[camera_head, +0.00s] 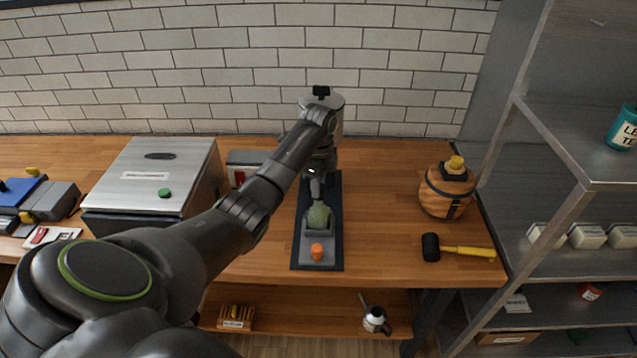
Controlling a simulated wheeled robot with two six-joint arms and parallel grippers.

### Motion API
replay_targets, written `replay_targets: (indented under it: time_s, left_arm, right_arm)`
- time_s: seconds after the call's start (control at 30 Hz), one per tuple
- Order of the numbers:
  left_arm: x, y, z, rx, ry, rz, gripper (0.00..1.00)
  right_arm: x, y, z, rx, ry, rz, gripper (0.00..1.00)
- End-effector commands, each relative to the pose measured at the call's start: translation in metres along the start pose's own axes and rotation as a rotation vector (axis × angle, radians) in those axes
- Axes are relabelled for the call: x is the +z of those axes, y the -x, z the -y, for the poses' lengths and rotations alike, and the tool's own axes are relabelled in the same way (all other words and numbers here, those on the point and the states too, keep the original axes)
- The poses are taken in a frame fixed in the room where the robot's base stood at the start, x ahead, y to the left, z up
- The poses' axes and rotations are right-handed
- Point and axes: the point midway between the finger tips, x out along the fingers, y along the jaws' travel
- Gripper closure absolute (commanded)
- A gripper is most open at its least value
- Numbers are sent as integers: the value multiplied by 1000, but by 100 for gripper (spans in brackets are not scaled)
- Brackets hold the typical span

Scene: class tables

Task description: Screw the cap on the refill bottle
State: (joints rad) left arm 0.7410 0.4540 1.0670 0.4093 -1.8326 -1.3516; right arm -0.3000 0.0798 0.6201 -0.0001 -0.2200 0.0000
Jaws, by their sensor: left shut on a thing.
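An orange cap (317,251) sits at the front of the holder, apart from the bottle. My left gripper (316,196) points down at the top of the bottle and is shut on it. Its fingers hide the bottle's neck, and I cannot tell whether the bottle's base rests in the holder. My right gripper is out of view.
A silver-lidded box (150,190) stands left, with a small red-and-grey box (246,168) behind my arm. An orange-brown canister (445,190) and a yellow-handled mallet (458,250) are at right. A metal shelf (570,135) rises at far right. The wood between mat and canister is clear.

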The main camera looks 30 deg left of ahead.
Motion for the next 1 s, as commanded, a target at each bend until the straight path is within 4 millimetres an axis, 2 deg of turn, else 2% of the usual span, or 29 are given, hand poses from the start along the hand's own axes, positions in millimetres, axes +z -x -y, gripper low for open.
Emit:
replay_targets:
  time_s: [0.3,0.77,1.0]
  left_arm:
    - [0,0,0,0,-317,1,86]
    - [0,0,0,1,-395,0,86]
    - [0,0,0,0,-637,1,85]
  right_arm:
    - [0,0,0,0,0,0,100]
    - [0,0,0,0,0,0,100]
    - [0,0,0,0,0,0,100]
